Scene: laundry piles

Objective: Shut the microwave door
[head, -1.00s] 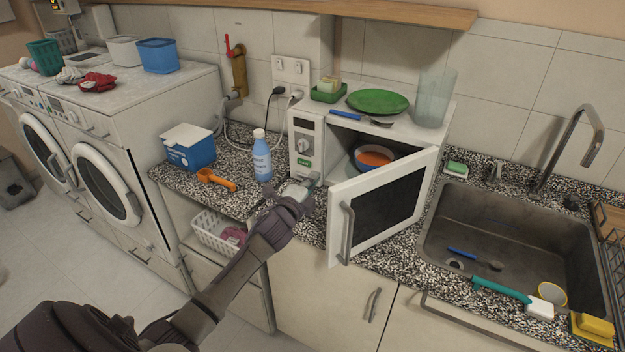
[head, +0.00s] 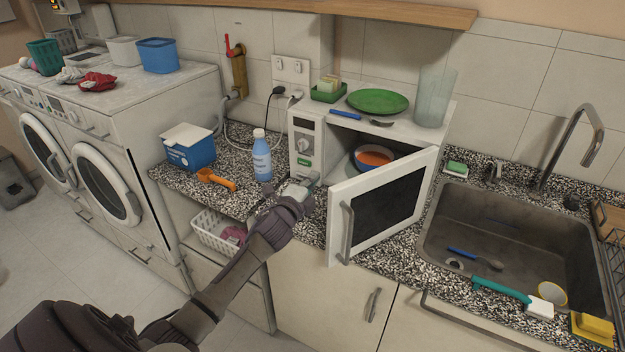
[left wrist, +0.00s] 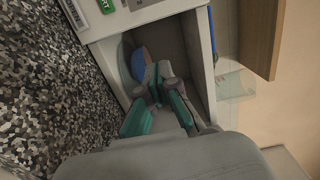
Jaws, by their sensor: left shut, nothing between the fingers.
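The white microwave (head: 303,150) stands on the counter. Its door (head: 390,205) is partly open, hinged on the right, with its free edge and grey handle (head: 346,232) swung out toward me. A blue bowl (head: 362,163) with orange contents sits inside; it also shows in the left wrist view (left wrist: 138,66). My left gripper (head: 306,183) is shut and empty, in front of the microwave's control panel and left of the door's free edge. In the left wrist view, its fingers (left wrist: 158,92) point toward the open cavity. I cannot tell whether they touch anything. My right gripper is not in view.
The sink (head: 515,240) lies to the right.

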